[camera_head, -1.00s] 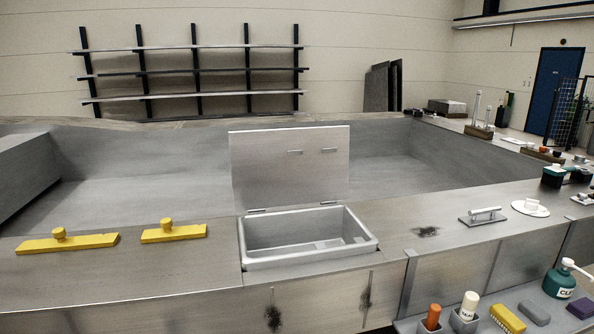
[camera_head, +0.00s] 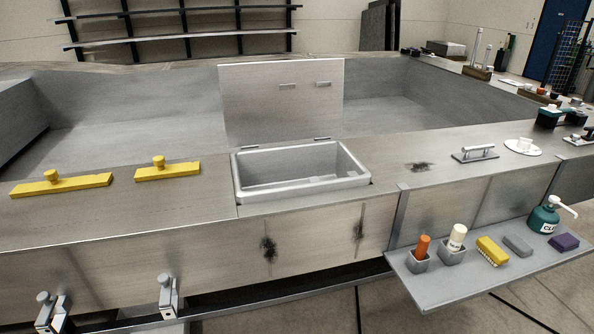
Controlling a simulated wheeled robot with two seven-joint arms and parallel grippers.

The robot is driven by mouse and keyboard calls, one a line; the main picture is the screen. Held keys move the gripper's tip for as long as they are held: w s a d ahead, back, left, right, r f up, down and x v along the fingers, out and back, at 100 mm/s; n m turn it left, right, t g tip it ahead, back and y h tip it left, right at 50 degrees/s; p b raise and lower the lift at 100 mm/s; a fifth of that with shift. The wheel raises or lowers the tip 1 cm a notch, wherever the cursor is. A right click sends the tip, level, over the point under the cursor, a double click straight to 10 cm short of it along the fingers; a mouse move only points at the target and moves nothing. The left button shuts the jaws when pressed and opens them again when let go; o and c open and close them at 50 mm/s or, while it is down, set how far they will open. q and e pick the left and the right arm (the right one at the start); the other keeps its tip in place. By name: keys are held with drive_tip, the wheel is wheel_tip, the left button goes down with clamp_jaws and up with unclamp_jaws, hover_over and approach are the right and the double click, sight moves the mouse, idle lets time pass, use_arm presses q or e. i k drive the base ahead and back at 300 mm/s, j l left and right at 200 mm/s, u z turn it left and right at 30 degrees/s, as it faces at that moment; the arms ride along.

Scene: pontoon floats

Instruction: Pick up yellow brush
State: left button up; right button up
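The yellow brush (camera_head: 491,251) lies on a grey shelf (camera_head: 435,292) at the lower right in the head view, with its bristles along its lower left side. It sits between a white-capped bottle in a grey cup and a grey sponge-like block. Neither of my grippers shows in the head view, and nothing is seen touching the brush.
On the shelf stand an orange item (camera_head: 422,246) in a cup, a white bottle (camera_head: 457,237), a grey block (camera_head: 518,245), a purple block (camera_head: 564,242) and a green pump bottle (camera_head: 543,217). An open-lidded metal box (camera_head: 300,192) and two yellow handled bars (camera_head: 62,184) are on the metal deck.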

sight(491, 251)
drive_tip(key=z, duration=1.35)
drive_tip(key=u, duration=0.45)
drive_tip(key=i+l+u, duration=0.15)
drive_tip(key=u, duration=0.25)
drive_tip(key=i+l+u, duration=0.1)
drive_tip(key=l+u, duration=0.35)
drive_tip(key=i+l+u, duration=0.1)
drive_tip(key=u, duration=0.3)
drive_tip(key=k+l, duration=0.05)
drive_tip(key=l, duration=0.05)
